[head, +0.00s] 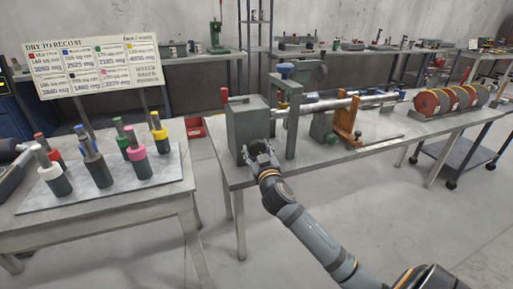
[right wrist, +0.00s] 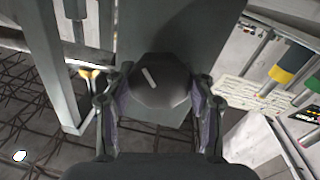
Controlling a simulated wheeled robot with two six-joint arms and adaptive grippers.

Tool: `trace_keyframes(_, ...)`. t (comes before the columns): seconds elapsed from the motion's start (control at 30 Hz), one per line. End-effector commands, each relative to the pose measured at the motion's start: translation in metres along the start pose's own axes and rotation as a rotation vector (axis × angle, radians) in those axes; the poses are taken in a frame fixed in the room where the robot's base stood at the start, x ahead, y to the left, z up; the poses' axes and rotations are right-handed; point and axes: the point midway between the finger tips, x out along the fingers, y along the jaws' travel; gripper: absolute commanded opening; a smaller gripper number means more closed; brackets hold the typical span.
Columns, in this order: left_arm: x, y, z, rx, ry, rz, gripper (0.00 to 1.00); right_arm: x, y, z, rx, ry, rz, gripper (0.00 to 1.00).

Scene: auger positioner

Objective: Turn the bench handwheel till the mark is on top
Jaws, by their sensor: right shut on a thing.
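The bench handwheel (right wrist: 165,95) is a dark, faceted knob on the front of the grey-green box (head: 247,117) at the left end of the long bench. Its white mark (right wrist: 149,77) is a short line, slanted from upper left to lower right in the right wrist view. My right gripper (head: 262,152) is shut on the handwheel, with one finger on each side of it in the wrist view (right wrist: 158,100). In the head view the gripper hides most of the handwheel. My left gripper is not in view.
The long bench (head: 390,130) also carries a shaft, an orange rest (head: 347,122) and red-and-yellow discs (head: 432,103). A table at left holds a tray (head: 165,186) with several colour-topped tools below a sign (head: 95,67). The floor in front is clear.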

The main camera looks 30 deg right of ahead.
Motion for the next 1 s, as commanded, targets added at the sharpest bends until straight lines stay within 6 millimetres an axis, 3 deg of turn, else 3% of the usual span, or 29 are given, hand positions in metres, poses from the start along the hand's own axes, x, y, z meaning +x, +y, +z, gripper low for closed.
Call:
trace_keyframes(0.6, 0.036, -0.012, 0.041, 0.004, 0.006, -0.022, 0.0, 0.0, 0.001, -0.001, -0.571, 0.062, -0.008, 0.23)
trace_keyframes(1.0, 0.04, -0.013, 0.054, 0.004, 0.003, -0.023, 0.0, 0.0, 0.001, 0.0, -0.81, 0.09, -0.012, 0.23)
